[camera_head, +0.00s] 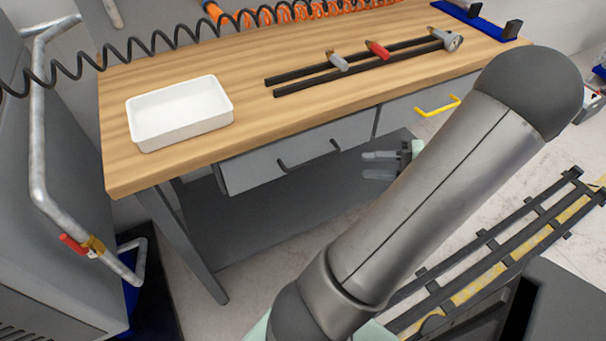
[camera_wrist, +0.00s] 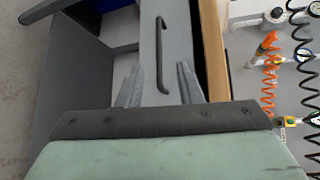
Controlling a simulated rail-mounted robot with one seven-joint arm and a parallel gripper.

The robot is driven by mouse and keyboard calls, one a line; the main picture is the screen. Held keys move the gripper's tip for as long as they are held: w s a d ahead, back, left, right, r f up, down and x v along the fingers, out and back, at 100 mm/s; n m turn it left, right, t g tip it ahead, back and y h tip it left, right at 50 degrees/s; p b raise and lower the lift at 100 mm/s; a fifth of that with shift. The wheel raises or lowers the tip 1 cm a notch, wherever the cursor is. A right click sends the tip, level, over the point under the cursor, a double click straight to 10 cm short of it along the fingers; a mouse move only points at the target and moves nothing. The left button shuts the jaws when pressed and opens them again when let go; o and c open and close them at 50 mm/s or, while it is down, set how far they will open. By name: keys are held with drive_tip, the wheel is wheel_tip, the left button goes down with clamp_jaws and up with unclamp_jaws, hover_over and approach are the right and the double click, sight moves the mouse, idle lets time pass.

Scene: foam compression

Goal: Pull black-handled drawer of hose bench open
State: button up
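The black-handled drawer (camera_head: 262,172) is the left drawer under the hose bench's wooden top (camera_head: 250,115). Its front looks about flush under the top's edge; I cannot tell whether it stands slightly open. Its black bar handle (camera_head: 308,155) runs along the front. In the wrist view the handle (camera_wrist: 160,50) lies ahead of the fingertips, roughly between them in line. My gripper (camera_head: 364,164) is open and empty, right of the handle in the head view and apart from it. Both fingers also show in the wrist view (camera_wrist: 159,72).
A yellow-handled drawer (camera_head: 437,106) is to the right. A white tray (camera_head: 180,113) and a black-railed clamp (camera_head: 365,63) lie on the bench top. A lower shelf (camera_head: 250,220) is under the drawers. A grey cabinet with a pipe rail (camera_head: 38,150) stands at left.

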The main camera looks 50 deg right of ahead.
sight(312, 160)
drive_tip(key=shift+t+h, duration=0.5)
drive_tip(key=shift+t, duration=0.1)
drive_tip(key=x, duration=0.5)
drive_tip(key=f+x, duration=0.1)
drive_tip(key=x, duration=0.4)
drive_tip(key=b+x, duration=0.1)
drive_tip(key=x, duration=0.4)
drive_tip(key=shift+w+d+f, duration=0.15)
drive_tip(key=shift+f, duration=0.1)
clamp_jaws()
